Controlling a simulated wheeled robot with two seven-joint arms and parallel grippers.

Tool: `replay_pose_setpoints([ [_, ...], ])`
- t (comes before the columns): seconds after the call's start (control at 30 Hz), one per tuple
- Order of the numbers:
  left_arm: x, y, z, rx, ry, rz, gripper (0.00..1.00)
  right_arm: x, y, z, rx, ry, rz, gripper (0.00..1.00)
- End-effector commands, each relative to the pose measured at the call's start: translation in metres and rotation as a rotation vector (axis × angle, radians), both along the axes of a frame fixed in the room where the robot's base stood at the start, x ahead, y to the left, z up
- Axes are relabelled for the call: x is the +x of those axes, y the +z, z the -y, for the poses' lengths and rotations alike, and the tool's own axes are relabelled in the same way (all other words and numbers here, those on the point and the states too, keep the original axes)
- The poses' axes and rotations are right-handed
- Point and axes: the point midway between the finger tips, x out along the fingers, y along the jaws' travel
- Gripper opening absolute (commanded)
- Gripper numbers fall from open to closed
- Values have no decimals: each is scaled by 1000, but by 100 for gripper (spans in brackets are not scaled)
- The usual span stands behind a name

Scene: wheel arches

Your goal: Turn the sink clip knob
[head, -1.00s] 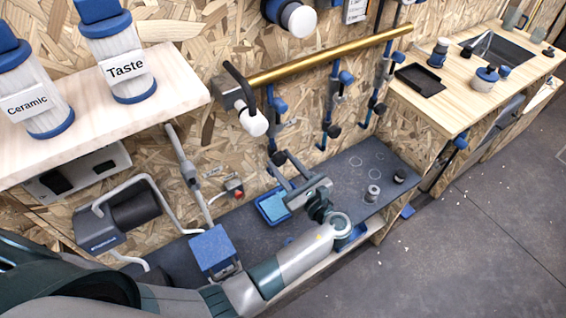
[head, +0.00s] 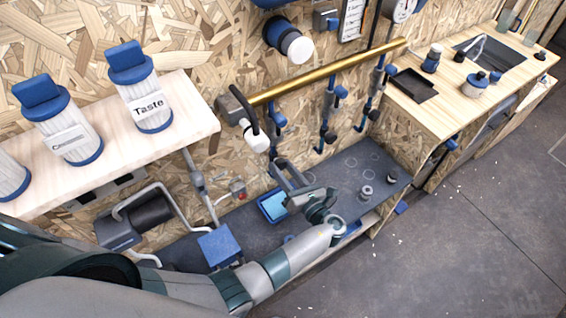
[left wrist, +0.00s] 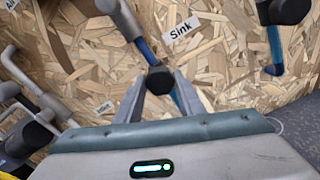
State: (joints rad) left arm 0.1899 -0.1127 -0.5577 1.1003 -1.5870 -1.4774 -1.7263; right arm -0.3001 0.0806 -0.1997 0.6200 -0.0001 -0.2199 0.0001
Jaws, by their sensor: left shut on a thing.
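The sink clip is a blue and grey clip on the chipboard wall, below a white "Sink" label (left wrist: 183,33) in the left wrist view. Its dark round knob (left wrist: 159,81) sits between the two fingertips of my left gripper (left wrist: 160,84), which is shut on it. In the head view my left gripper (head: 283,169) reaches the wall at the lower end of the leftmost clip (head: 276,119), below the brass rail. The fingers hide the knob there. My right gripper is not in view.
Other blue clips with dark knobs (head: 328,137) hang to the right. A brass rail (head: 330,70) runs above. A blue tray (head: 272,206) and a blue box (head: 218,246) are on the dark lower shelf. A wooden shelf (head: 195,115) with canisters is at left.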

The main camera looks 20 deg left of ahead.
Motion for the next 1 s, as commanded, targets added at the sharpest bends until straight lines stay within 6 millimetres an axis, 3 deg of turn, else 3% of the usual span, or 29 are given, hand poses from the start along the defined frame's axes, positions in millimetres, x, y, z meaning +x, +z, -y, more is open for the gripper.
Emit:
replay_pose_setpoints([
  [0.2,1,3,-1,64,1,-76,13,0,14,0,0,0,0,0],
  [0.73,1,2,-1,85,0,-102,13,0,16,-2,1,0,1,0],
  [0.77,1,2,-1,85,0,-102,42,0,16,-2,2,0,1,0],
  [0.8,1,2,-1,85,0,-102,52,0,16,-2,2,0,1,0],
  [1.0,1,1,-1,84,0,-102,54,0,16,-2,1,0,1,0],
])
